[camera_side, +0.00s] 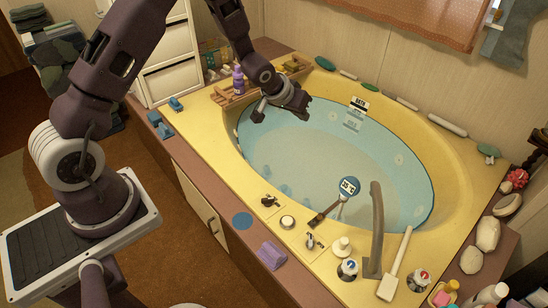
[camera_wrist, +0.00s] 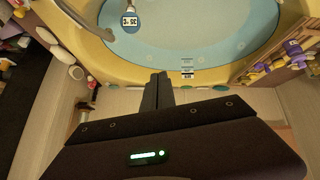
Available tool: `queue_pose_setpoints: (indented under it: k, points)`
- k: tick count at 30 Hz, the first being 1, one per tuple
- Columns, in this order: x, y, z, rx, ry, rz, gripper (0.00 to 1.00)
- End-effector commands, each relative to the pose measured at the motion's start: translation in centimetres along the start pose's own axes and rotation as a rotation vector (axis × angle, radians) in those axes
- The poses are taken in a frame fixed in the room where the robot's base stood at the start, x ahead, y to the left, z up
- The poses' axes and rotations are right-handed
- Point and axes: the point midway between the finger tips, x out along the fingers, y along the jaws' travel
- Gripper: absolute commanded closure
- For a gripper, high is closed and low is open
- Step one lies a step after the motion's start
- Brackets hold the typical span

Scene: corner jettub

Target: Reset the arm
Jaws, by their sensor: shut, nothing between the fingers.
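My gripper (camera_side: 306,101) hangs over the back left part of the yellow corner tub (camera_side: 459,203), above the pale blue water (camera_side: 330,160). Its fingers are together with nothing between them. In the wrist view the shut fingers of my gripper (camera_wrist: 158,90) show at the middle, pointing toward the tub rim and the wall, with the water (camera_wrist: 210,35) beyond. It touches nothing that I can see.
A wooden caddy (camera_side: 240,97) with a purple bottle (camera_side: 238,79) stands on the rim by my arm. A round thermometer (camera_side: 349,187), a tall spout (camera_side: 376,225) and a pale long-handled brush (camera_side: 396,265) are at the front. Stones (camera_side: 488,233) line the right ledge. White drawers (camera_side: 167,78) stand behind.

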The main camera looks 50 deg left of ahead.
Motion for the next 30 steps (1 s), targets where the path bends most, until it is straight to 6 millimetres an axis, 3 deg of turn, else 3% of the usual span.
queue_pose_setpoints:
  k: [1, 3, 7, 9, 12, 15, 18, 21, 30]
  points:
    - [-4.3, 0.6, -2.0, 0.022, 0.008, -0.018, 1.00]
    - [-10.2, 1.2, -3.1, 0.051, -0.005, -0.046, 1.00]
    - [-21.3, 2.0, -2.0, 0.100, -0.041, -0.072, 1.00]
    - [-26.8, 2.3, 0.1, 0.127, -0.062, -0.071, 1.00]
    - [-33.5, 2.3, 4.5, 0.165, -0.100, -0.056, 1.00]
    - [-38.0, 2.2, 9.3, 0.205, -0.133, -0.031, 1.00]
    - [-40.5, 1.9, 12.9, 0.236, -0.159, -0.008, 1.00]
    - [-41.5, 1.8, 14.9, 0.252, -0.174, 0.005, 1.00]
    - [-41.7, 1.8, 15.3, 0.255, -0.179, 0.007, 1.00]
